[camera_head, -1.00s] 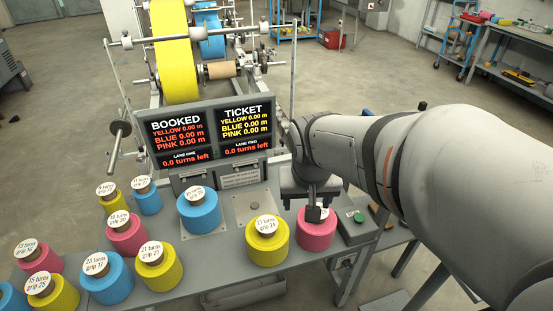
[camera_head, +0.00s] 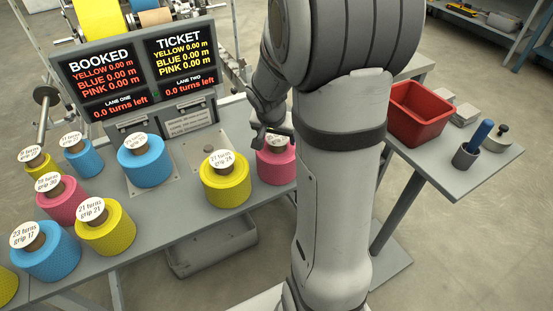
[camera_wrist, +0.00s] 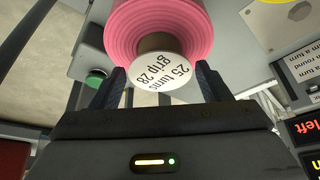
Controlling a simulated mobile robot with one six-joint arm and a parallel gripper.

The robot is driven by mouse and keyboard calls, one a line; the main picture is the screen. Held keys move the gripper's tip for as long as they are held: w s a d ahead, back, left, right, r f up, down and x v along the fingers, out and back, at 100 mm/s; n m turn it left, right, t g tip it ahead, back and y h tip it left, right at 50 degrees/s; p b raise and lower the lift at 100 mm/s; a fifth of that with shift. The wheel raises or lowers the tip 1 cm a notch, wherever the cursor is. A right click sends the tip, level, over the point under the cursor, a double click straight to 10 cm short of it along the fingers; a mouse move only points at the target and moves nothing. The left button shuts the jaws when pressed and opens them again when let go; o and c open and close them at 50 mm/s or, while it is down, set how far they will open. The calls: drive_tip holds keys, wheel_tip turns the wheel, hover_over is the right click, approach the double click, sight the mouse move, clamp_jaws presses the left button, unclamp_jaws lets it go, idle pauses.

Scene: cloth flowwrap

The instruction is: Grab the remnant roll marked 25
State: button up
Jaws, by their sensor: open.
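The pink remnant roll (camera_wrist: 155,30) has a white tag (camera_wrist: 163,78) reading "25 turns grip 28" over its brown core (camera_wrist: 160,42). In the head view the same pink roll (camera_head: 276,165) stands upright at the right end of the row on the grey bench, partly covered by my arm. My gripper (camera_wrist: 162,80) is open, with one dark finger on each side of the tag and core. I cannot tell whether the fingers touch the core. In the head view my gripper (camera_head: 272,135) is at the top of the pink roll, largely hidden.
Blue, pink and yellow rolls fill the bench's left part. A green button (camera_wrist: 96,78) is beside the roll. A red bin (camera_head: 420,115) stands on a side table to the right.

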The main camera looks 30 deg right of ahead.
drive_tip(key=shift+x, duration=1.1)
drive_tip(key=c, duration=1.4)
